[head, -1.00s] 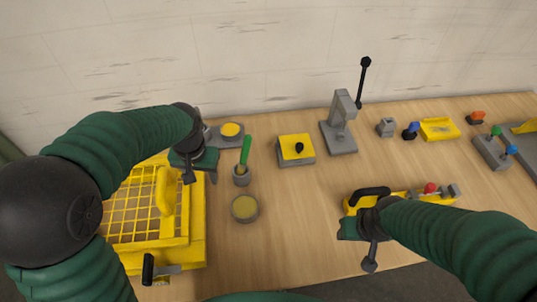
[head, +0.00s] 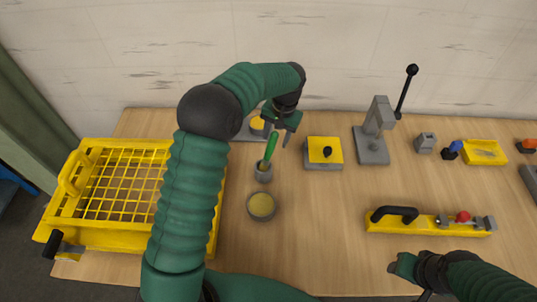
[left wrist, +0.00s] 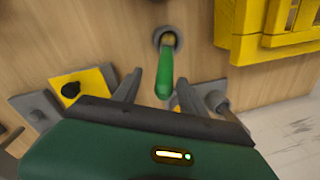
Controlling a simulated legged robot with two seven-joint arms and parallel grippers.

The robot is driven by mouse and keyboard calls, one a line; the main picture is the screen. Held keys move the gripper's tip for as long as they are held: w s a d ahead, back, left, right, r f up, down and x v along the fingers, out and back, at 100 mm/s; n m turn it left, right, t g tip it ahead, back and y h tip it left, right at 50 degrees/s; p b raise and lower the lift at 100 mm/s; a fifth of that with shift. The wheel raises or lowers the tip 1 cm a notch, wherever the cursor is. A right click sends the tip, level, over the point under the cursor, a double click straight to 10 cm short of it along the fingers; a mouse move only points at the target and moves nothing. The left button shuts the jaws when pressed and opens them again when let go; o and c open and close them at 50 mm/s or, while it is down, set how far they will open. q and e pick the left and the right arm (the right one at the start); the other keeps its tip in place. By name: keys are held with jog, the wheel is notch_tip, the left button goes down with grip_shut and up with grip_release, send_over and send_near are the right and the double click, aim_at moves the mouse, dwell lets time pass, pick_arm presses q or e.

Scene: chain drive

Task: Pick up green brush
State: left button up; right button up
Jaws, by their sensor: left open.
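The green brush (head: 271,146) stands handle up in a small grey cup (head: 263,174) on the table. My left gripper (head: 281,131) is open just above the top of the handle. In the left wrist view the brush handle (left wrist: 166,76) points toward the gripper, between the two spread fingers (left wrist: 160,88) and apart from them as far as I can tell. The cup (left wrist: 159,41) shows beyond it. The brush's lower end is hidden in the cup. My right gripper (head: 396,266) is low at the right front; its jaws are unclear.
A round dish (head: 261,207) with yellowish content stands in front of the cup. A yellow-topped box (head: 325,151) with a black knob is to the right. A yellow grid basket (head: 75,230) is at left, partly behind my arm. A grey lever press (head: 372,147) stands farther right.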

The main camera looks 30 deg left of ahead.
aim_at(271, 147)
pick_arm(q)
jog(key=shift+s+f, duration=0.15)
jog(key=shift+f, duration=0.2)
jog(key=f, duration=0.2)
jog(key=s+a+f, duration=0.1)
jog(key=shift+f+p, duration=0.3)
jog(key=shift+f, duration=0.05)
jog(key=shift+w+a+f, duration=0.2)
jog(key=shift+a+f, duration=0.15)
jog(key=shift+f, duration=0.05)
jog(key=shift+d+r, duration=0.1)
jog(key=shift+d, duration=0.15)
grip_shut()
